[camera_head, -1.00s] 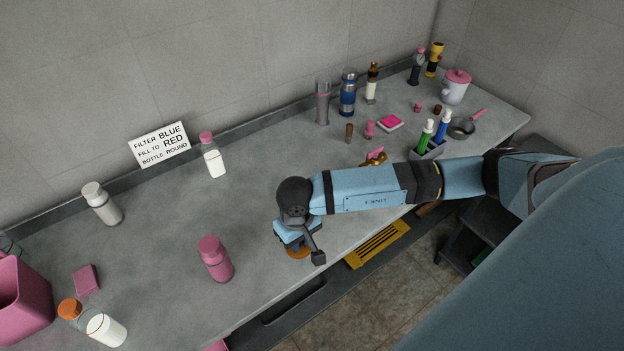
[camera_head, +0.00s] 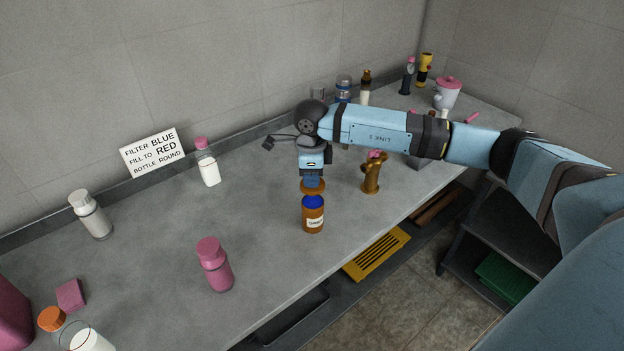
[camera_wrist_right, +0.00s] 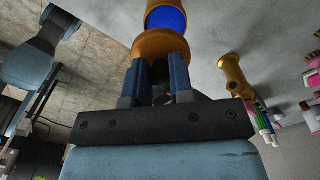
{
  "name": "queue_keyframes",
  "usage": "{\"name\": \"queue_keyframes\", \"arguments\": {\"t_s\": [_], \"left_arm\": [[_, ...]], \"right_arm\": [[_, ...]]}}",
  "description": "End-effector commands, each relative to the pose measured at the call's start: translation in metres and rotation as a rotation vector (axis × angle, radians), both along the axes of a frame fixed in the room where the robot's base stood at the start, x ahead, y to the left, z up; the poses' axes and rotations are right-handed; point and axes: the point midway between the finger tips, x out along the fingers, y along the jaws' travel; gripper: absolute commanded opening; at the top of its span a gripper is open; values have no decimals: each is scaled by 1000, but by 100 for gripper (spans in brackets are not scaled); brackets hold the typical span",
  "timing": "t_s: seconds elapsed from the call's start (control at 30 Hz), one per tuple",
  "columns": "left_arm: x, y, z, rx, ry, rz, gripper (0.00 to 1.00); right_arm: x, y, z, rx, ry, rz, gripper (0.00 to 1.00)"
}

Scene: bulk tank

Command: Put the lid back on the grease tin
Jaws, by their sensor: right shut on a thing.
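The grease tin (camera_head: 313,220) stands upright on the grey counter, orange-brown with a pale label and a blue top surface. My right gripper (camera_head: 313,181) is shut on the orange-brown lid (camera_head: 313,189), which appears just above and behind the tin in the head view. In the right wrist view, the lid (camera_wrist_right: 160,45) sits between my blue fingertips (camera_wrist_right: 159,70). The tin (camera_wrist_right: 153,8) with its round blue surface is partly in frame just beyond it. The exact gap between lid and tin cannot be told. My left gripper is not in view.
A brass fitting (camera_head: 372,176) stands right of the tin, near my right forearm. A pink bottle (camera_head: 214,265) is at front left; a white bottle with a pink cap (camera_head: 207,165) stands behind. A yellow grate (camera_head: 377,253) lies below the counter's front edge.

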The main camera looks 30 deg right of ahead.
Motion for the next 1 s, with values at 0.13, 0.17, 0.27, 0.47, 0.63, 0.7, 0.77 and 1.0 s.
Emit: {"name": "queue_keyframes", "arguments": {"t_s": [0.13, 0.17, 0.27, 0.47, 0.63, 0.7, 0.77, 1.0], "left_arm": [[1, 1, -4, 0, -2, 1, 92], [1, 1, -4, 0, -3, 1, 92], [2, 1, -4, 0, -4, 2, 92], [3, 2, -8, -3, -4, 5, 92], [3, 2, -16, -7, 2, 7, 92], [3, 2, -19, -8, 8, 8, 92], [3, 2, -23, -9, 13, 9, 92], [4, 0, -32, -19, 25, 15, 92]], "right_arm": [[6, -6, 3, 4, -3, -111, 0], [6, -6, 3, 5, -2, -119, 0], [6, -6, 1, 6, -1, -127, 0], [6, -6, -11, 6, -1, -125, 0], [6, -6, -28, 6, -2, -124, 0], [6, -5, -35, 6, 0, -123, 0], [5, -6, -41, 6, 0, -123, 0], [6, -6, -58, 6, -1, -123, 0]]}}
